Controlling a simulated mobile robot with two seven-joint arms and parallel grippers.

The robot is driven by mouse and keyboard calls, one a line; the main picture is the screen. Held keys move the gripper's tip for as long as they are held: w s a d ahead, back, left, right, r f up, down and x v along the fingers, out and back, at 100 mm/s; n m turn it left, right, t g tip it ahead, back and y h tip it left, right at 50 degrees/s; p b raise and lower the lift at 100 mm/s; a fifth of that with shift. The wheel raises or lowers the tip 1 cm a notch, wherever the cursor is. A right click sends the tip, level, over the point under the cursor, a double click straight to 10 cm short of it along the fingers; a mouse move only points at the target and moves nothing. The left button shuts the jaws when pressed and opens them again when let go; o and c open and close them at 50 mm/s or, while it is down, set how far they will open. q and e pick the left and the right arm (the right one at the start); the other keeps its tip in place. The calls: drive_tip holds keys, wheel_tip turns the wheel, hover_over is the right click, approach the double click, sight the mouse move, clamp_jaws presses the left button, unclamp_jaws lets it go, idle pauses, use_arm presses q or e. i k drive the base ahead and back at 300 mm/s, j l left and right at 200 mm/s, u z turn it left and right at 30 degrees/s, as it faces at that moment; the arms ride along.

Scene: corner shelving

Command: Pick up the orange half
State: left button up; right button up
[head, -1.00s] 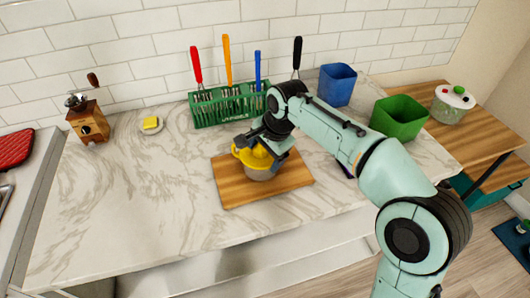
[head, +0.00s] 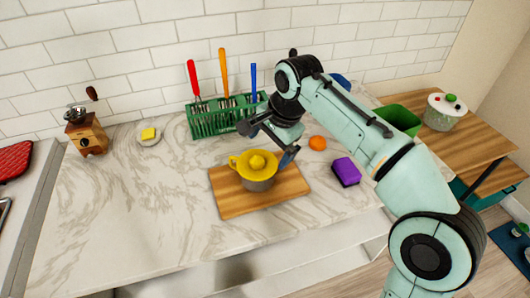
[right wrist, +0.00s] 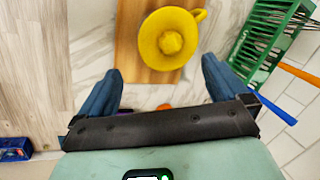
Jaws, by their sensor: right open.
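The orange half (head: 317,143) lies on the marble counter, right of the wooden board, rounded and bright orange. A small orange bit, probably it, peeks out above my gripper's dark bar in the right wrist view (right wrist: 163,106). My right gripper (head: 267,143) is open and empty, above the back right of the board, left of the orange half and apart from it. Its two blue fingers show spread in the right wrist view (right wrist: 162,85). My left gripper is not in view.
A yellow-topped juicer (head: 257,165) stands on the wooden board (head: 232,205). A purple sponge (head: 346,171) lies right of the board. Behind are a green utensil rack (head: 215,121) and a green bin (head: 401,119). The counter's left front is clear.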

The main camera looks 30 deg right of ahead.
sight(317, 144)
drive_tip(key=k, duration=1)
